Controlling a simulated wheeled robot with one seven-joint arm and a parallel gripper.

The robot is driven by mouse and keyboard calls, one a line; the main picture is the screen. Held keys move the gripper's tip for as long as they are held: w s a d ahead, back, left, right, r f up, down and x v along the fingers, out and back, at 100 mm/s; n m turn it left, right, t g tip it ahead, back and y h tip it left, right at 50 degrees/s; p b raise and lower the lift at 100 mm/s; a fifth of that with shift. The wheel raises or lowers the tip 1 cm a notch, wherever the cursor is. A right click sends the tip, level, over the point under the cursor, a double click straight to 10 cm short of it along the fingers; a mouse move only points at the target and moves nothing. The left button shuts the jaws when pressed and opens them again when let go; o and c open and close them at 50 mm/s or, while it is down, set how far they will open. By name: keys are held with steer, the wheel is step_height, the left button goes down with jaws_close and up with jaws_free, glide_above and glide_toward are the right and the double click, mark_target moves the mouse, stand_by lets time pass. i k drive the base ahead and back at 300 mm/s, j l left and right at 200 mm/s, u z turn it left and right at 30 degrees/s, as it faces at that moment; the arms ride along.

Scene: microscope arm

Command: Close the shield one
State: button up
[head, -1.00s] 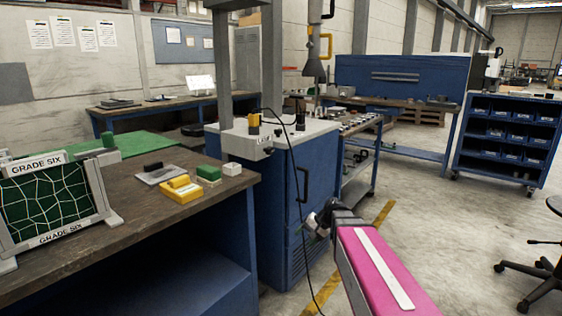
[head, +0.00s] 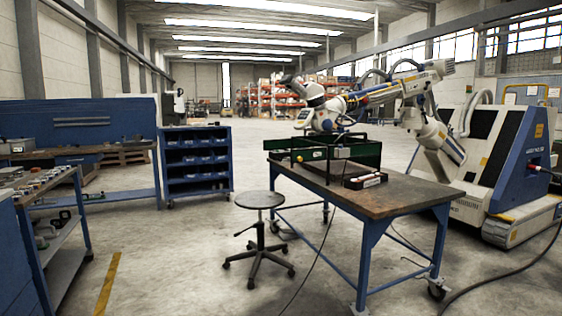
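No part labelled as shield one can be made out. A white jointed machine arm (head: 375,97) with dark bands reaches left over a work table (head: 410,194) from a white and blue machine (head: 515,150) at the right. A low dark green panelled frame (head: 358,153) stands on the table under this arm; its panels stand upright. I cannot tell whether one of them is the shield. A small black box with red and white marks (head: 365,181) lies in front of the frame. My gripper is not in view.
A round stool (head: 260,200) stands left of the table. A blue bin rack (head: 196,160) and a blue-backed bench (head: 88,120) stand farther left, with a shelf cart (head: 65,265) at the near left. Cables lie on the floor. The middle floor is open.

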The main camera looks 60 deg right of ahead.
mark_target(320, 153)
steer(key=z, duration=2.55)
